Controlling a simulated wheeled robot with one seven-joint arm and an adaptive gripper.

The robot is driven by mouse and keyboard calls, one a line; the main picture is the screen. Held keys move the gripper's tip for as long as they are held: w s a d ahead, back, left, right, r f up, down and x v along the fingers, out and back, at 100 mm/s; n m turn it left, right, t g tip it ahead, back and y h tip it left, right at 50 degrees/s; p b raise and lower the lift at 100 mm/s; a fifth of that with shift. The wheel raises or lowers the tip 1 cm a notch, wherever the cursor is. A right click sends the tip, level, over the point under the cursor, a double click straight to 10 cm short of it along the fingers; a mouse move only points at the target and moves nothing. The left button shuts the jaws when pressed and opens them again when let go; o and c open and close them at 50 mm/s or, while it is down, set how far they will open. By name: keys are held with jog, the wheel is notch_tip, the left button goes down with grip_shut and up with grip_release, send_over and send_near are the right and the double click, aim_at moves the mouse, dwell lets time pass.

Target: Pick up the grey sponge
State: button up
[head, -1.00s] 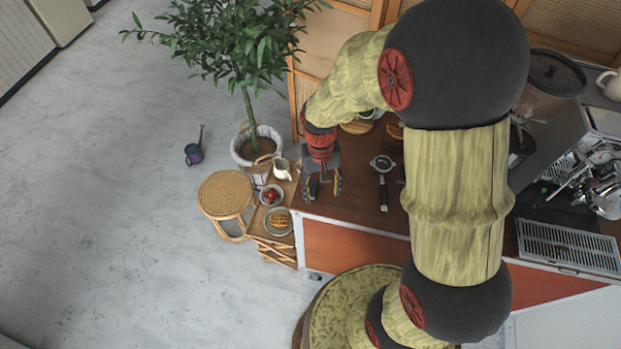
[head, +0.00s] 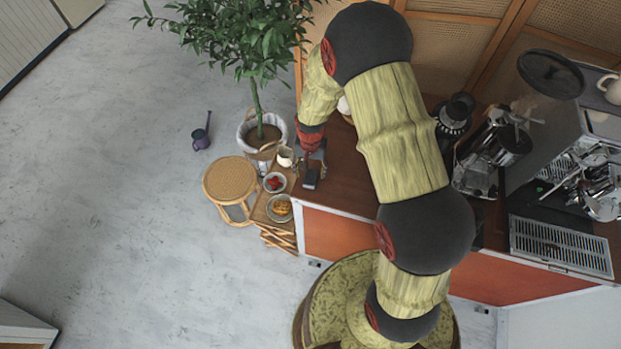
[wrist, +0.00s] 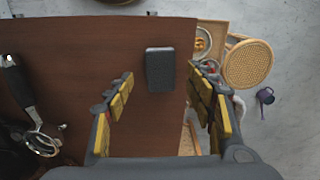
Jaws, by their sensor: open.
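The grey sponge (wrist: 160,69) is a small dark block lying on the brown wooden counter (wrist: 90,60), near its right edge in the wrist view. It also shows in the head view (head: 311,179), at the counter's left end, just below my gripper (head: 313,168). In the wrist view my gripper (wrist: 161,76) is open, with one yellow-padded finger on each side of the sponge and clear gaps between. The fingers do not touch it. How high they are above the counter I cannot tell.
A portafilter (wrist: 32,110) lies on the counter to the left in the wrist view. Beyond the counter's edge are a side stand with a red-filled bowl (head: 274,182) and a pastry plate (head: 280,208), a wicker stool (head: 229,180) and a potted plant (head: 262,130).

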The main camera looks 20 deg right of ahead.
aim_at(311, 177)
jog(key=shift+w+f, duration=0.1)
jog(key=shift+f, duration=1.65)
jog(key=shift+c, duration=1.1)
jog(key=c, duration=0.9)
jog(key=shift+c, duration=0.2)
jog(key=shift+w+r, duration=0.1)
jog(key=shift+r, duration=0.45)
notch_tip(311, 177, up, 3)
jog(key=shift+f, duration=0.2)
jog(key=s+a+r, duration=0.1)
jog(key=s+r, duration=0.8)
jog(key=s, duration=0.5)
jog(key=shift+a+r+b, duration=0.15)
jog(key=shift+a+b, duration=0.05)
jog(key=shift+b, duration=0.15)
